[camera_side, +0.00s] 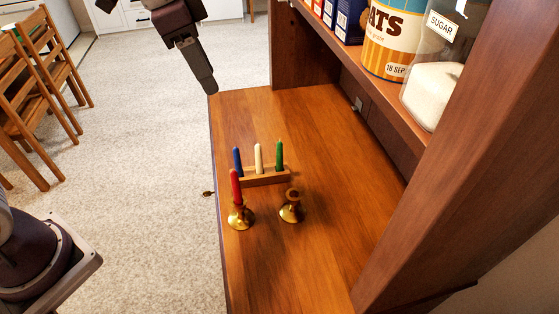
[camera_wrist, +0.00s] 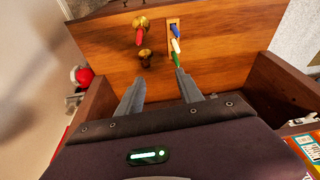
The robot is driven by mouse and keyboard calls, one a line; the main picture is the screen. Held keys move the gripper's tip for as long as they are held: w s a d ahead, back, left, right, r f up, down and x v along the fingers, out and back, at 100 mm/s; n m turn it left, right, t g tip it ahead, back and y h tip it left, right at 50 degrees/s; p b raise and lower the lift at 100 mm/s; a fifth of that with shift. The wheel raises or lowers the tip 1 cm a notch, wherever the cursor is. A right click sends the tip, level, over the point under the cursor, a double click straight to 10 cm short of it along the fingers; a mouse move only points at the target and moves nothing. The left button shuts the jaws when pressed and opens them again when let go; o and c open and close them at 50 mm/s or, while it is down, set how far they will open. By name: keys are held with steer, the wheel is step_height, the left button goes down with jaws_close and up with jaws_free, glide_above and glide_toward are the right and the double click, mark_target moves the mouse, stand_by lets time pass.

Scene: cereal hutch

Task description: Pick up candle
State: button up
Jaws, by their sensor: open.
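Blue (camera_side: 237,160), white (camera_side: 258,158) and green (camera_side: 279,155) candles stand upright in a row in a wooden block (camera_side: 265,180) on the hutch counter. A red candle (camera_side: 235,186) stands in a brass holder (camera_side: 241,218). A second brass holder (camera_side: 291,209) beside it is empty. My gripper (camera_side: 210,90) is above the far left end of the counter, away from the candles. In the wrist view, my gripper (camera_wrist: 160,76) is open and empty, with the green candle (camera_wrist: 177,60) just beyond its right finger and the empty holder (camera_wrist: 146,60) beyond the left.
The wooden counter (camera_side: 310,260) is clear around the candles. A shelf on the right holds an oats canister (camera_side: 392,45), a sugar jar (camera_side: 433,90) and boxes (camera_side: 347,20). Upright hutch panels bound the counter at the far end and near right.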

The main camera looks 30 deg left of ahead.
steer(key=w+d+f+m+g, duration=0.1)
steer(key=w+f+m, duration=0.2)
steer(key=w+f, duration=0.3)
steer(key=m+g+y, duration=0.1)
steer(key=m+y, duration=0.1)
steer(key=m, duration=0.5)
glide_above(280, 156)
steer(key=a, duration=0.1)
step_height(280, 156, down, 18)
steer(key=shift+w+f, duration=0.1)
steer(key=f, duration=0.6)
steer(key=shift+w+d+f, duration=0.2)
steer(key=shift+w+f, duration=0.05)
steer(key=shift+f, duration=0.1)
jaws_close()
